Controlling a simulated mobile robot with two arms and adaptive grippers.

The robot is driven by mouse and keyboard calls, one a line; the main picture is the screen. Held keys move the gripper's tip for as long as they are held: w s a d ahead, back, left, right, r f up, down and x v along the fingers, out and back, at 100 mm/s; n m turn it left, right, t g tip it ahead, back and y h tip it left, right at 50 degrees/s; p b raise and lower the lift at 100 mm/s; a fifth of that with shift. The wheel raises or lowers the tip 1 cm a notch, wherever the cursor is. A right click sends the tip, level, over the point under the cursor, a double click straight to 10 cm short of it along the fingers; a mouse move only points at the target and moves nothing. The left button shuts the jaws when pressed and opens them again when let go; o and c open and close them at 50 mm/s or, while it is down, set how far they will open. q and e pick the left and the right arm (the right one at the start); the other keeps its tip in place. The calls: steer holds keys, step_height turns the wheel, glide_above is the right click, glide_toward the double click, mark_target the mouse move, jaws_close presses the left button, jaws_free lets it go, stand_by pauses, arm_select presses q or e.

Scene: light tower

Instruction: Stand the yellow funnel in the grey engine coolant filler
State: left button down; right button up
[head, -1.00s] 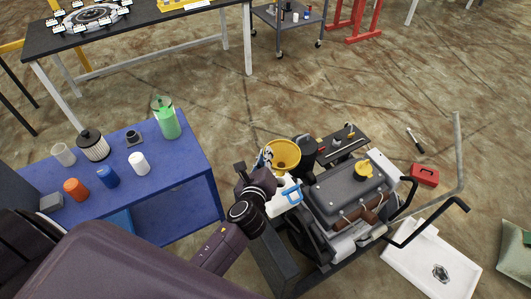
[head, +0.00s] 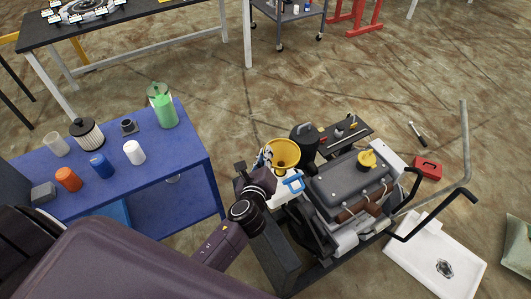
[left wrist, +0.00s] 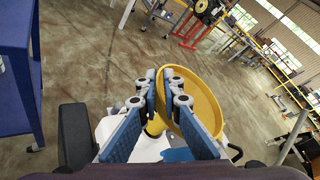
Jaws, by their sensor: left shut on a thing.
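The yellow funnel (head: 285,153) is held with its wide mouth up, beside the near left corner of the engine (head: 345,188). My left gripper (head: 267,157) is shut on the funnel. In the left wrist view the blue-padded fingers of the gripper (left wrist: 168,92) close around the near side of the funnel (left wrist: 207,108), with its narrow part below. A white part with a blue piece (head: 293,183) lies just below the funnel in the head view. I cannot make out the grey coolant filler; the funnel and gripper may hide it. My right gripper is not in view.
A yellow cap (head: 367,158) sits on the engine, and a black canister (head: 304,137) stands behind the funnel. A blue bench (head: 190,165) with bottles is at left. A white tray (head: 420,262) and red box (head: 428,167) lie on the floor at right.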

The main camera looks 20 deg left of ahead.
arm_select(q)
steer(key=shift+f+b, duration=0.95)
steer(key=shift+f, duration=0.5)
steer(key=c, duration=2)
jaws_free()
steer(key=v, duration=1.2)
